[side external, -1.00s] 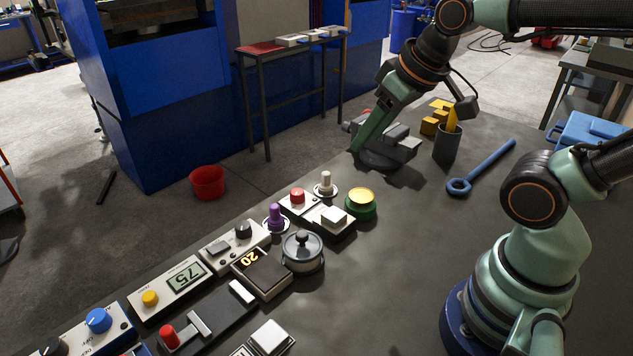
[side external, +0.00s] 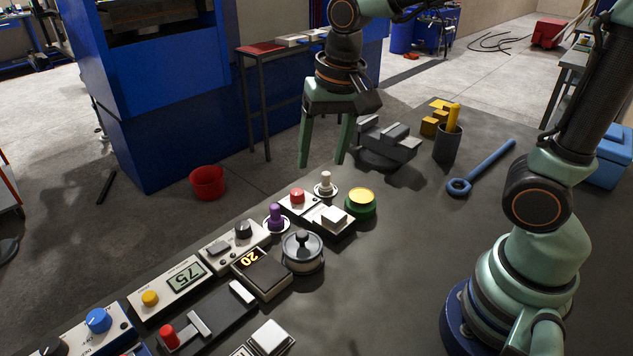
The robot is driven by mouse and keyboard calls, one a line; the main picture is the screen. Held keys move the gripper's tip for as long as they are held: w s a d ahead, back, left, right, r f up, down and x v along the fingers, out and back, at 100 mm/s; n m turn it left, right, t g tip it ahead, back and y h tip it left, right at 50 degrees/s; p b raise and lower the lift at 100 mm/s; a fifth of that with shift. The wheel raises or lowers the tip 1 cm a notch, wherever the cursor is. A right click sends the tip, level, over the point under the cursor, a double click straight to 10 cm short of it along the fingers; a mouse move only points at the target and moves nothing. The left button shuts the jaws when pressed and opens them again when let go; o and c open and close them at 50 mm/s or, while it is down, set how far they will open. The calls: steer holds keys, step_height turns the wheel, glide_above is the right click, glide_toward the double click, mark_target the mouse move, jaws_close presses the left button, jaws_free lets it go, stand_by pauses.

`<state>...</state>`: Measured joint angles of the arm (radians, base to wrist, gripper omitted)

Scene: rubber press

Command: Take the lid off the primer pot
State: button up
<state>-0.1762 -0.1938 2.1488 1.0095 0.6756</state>
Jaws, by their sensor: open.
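The primer pot (side external: 303,262) is a small round metal pot on the dark bench. Its lid (side external: 302,243) sits on top, with a black knob in the middle. My gripper (side external: 322,163) is open and empty, its two green fingers pointing down. In the picture it is above and beyond the pot, near the bench's far edge, just left of a grey block-like fixture. It is apart from the lid.
A purple knob (side external: 276,217), a scale reading 20 (side external: 262,274) and a switch panel (side external: 318,215) crowd the pot's left and far sides. A green-and-yellow button (side external: 360,202) stands beyond. Bench right of the pot is clear.

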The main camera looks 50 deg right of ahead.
steer(key=w+a+f+m+g, duration=0.2)
steer(key=a+f+m, duration=0.1)
glide_above(302, 234)
step_height(302, 234, down, 8)
steer(key=shift+w+a+r, duration=0.1)
steer(key=shift+a+r, duration=0.05)
steer(key=shift+d+f, duration=0.2)
steer(key=shift+f, duration=2.5)
jaws_close()
